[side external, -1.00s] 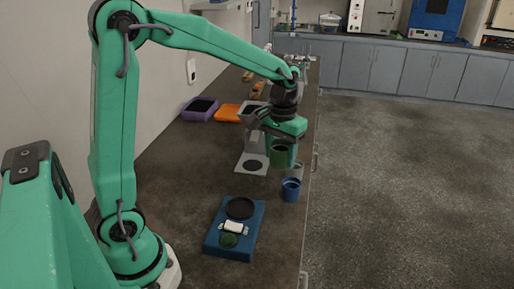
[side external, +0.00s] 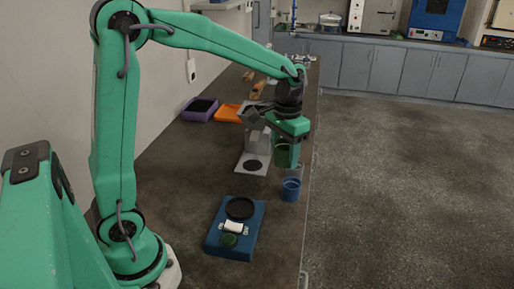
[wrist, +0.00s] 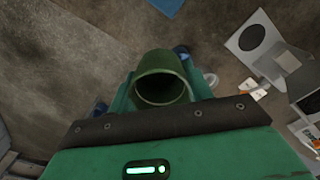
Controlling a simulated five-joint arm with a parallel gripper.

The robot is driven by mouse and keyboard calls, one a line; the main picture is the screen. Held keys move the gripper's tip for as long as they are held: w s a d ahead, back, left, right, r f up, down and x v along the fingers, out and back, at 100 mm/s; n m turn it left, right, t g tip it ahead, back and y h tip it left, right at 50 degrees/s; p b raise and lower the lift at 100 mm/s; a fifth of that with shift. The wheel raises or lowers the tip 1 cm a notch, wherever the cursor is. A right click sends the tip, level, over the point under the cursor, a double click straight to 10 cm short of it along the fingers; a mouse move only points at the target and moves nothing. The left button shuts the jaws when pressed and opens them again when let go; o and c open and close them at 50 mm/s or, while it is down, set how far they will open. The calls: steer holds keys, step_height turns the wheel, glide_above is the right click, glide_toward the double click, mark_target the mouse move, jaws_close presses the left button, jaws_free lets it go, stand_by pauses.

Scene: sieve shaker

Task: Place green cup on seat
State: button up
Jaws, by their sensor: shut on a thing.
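The green cup (side external: 282,156) is held in my gripper (side external: 287,150) above the right part of the bench, mouth up. In the wrist view the green cup (wrist: 162,82) fills the space between the fingers, and my gripper (wrist: 160,92) is shut on it. A grey stand has a light plate with a dark round spot (side external: 253,165), just left of the held cup; this spot also shows in the wrist view (wrist: 251,38). A blue device with a black round top (side external: 240,208) sits nearer the camera. I cannot tell which of the two is the seat.
A blue cup (side external: 290,190) stands below and just nearer than the green cup, close to the bench's right edge. A grey cup (side external: 296,170) is partly hidden behind it. Purple (side external: 199,109) and orange (side external: 225,112) trays lie farther back. The bench left of the stand is clear.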

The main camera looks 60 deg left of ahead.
steer(key=s+a+f+n, duration=0.4)
steer(key=s+a+f, duration=0.35)
steer(key=a, duration=0.25)
glide_above(221, 183)
step_height(221, 183, down, 6)
steer(key=shift+f, duration=0.2)
steer(key=shift+f, duration=0.1)
steer(key=shift+f, duration=1.9)
steer(key=shift+f, duration=0.1)
steer(key=o, duration=1.1)
steer(key=shift+c, duration=0.2)
